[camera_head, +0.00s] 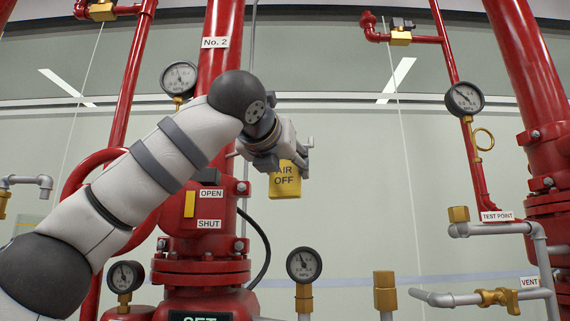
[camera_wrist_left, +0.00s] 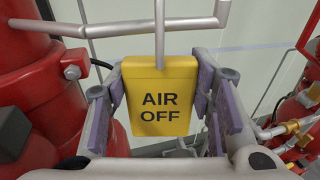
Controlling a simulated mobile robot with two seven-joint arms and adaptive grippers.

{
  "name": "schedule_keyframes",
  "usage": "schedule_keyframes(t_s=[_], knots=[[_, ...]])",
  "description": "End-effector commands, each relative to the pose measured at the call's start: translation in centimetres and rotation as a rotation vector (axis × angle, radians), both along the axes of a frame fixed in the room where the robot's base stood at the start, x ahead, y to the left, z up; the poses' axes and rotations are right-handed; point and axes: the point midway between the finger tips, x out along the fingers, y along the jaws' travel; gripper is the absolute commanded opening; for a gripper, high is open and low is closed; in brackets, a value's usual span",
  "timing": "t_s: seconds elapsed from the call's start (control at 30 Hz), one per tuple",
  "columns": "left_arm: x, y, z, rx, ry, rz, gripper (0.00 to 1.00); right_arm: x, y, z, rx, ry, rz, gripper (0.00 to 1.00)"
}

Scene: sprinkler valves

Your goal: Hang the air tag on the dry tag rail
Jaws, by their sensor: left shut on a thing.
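The yellow air tag (camera_wrist_left: 160,97), lettered AIR OFF, is upright between the purple-padded fingers of my left gripper (camera_wrist_left: 163,105), which is shut on it. In the head view the tag (camera_head: 285,181) hangs below my left gripper (camera_head: 285,160), right of the No. 2 red riser. In the wrist view a grey rail (camera_wrist_left: 115,29) with an upturned right end crosses above the tag. A thin grey upright hook (camera_wrist_left: 160,30) rises from the tag's top and overlaps the rail. I cannot tell whether it rests on the rail. My right gripper is not in view.
The red valve body (camera_head: 205,222) with OPEN and SHUT labels stands left of and below the tag. Gauges (camera_head: 304,264) and brass fittings stand below. A second red riser and pipework (camera_head: 495,228) are at right. The pale wall between the risers is mostly clear.

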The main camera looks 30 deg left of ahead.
Motion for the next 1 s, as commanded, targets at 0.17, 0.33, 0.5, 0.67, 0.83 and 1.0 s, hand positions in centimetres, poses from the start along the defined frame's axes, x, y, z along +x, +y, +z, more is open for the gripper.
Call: schedule_keyframes(t_s=[0.17, 0.33, 0.5, 0.67, 0.83, 1.0], knots=[[0.0, 0.0, 0.0, 0.000, -0.001, 0.000, 0.21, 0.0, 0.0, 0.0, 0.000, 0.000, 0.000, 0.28], [0.0, 0.0, 0.1, 0.000, -0.001, 0.001, 0.21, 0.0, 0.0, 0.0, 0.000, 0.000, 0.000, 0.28], [0.0, 0.0, -0.2, 0.000, 0.000, 0.001, 0.21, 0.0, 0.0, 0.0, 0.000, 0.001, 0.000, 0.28], [0.1, 0.0, -0.6, 0.000, 0.000, 0.000, 0.21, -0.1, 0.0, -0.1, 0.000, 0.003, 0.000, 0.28], [0.1, 0.1, -1.0, 0.000, 0.000, 0.001, 0.21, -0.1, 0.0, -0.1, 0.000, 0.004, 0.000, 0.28], [0.2, 0.1, -1.5, 0.000, 0.000, 0.001, 0.21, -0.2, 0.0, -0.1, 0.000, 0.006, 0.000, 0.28]])
